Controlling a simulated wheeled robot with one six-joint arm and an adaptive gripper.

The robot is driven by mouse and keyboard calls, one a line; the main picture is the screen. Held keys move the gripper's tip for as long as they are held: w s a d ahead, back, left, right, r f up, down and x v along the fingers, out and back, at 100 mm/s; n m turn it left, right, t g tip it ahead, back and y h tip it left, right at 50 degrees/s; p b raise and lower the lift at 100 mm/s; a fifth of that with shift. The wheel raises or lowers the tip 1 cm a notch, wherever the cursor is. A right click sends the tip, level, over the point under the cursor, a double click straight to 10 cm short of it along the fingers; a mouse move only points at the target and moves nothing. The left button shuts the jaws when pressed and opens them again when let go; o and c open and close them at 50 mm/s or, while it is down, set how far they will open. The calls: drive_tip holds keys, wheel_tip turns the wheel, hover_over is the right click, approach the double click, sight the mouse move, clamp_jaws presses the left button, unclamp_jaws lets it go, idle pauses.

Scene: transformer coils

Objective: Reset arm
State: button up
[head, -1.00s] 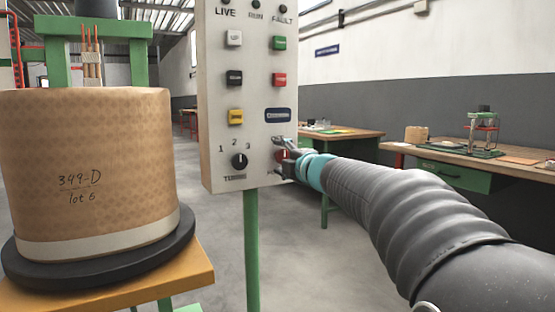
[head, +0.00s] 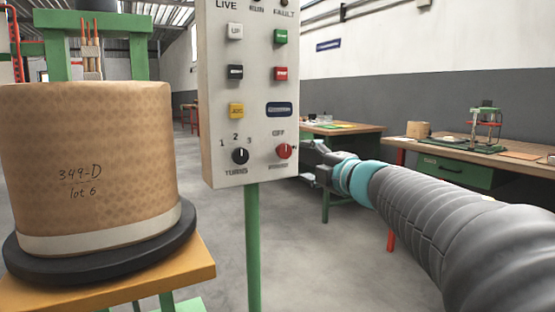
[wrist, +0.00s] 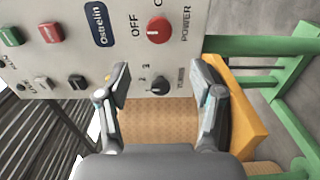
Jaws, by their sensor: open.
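My gripper (head: 312,162) is open and empty, just to the right of the control panel's lower right edge in the head view. In the wrist view its two fingers (wrist: 163,92) stand apart with nothing between them. The control panel (head: 258,110) carries a red POWER knob (head: 284,151), which also shows in the wrist view (wrist: 158,29). A black TURNS knob (head: 240,156) sits to its left. Green, red, white, black and yellow buttons are above. The gripper is apart from the red knob.
A large wrapped coil (head: 88,165) marked 349-D lot 6 stands on a black disc on an orange-topped stand (head: 190,270) at left. A green post (head: 253,245) carries the panel. Workbenches (head: 470,170) stand at right, with grey floor between.

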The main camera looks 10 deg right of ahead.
drive_tip(key=shift+s, duration=0.1)
drive_tip(key=d+f+m+h, duration=0.5)
drive_tip(key=d+m+h, duration=0.3)
drive_tip(key=d+m, duration=0.2)
drive_tip(key=s+d+f+m+g+h, duration=0.3)
drive_tip(key=s+f+m+g, duration=0.35)
drive_tip(key=s+f, duration=0.2)
drive_tip(key=s+a+f+m+g+y+p, duration=0.2)
drive_tip(key=s+a+f+m+g, duration=0.3)
drive_tip(key=s+f, duration=0.55)
drive_tip(key=s+a+f+y+p, duration=0.1)
drive_tip(key=s+a+y, duration=0.2)
drive_tip(key=s+a, duration=0.7)
drive_tip(key=shift+s+a+f, duration=0.15)
drive_tip(key=shift+a+f, duration=0.05)
drive_tip(key=shift+a, duration=0.85)
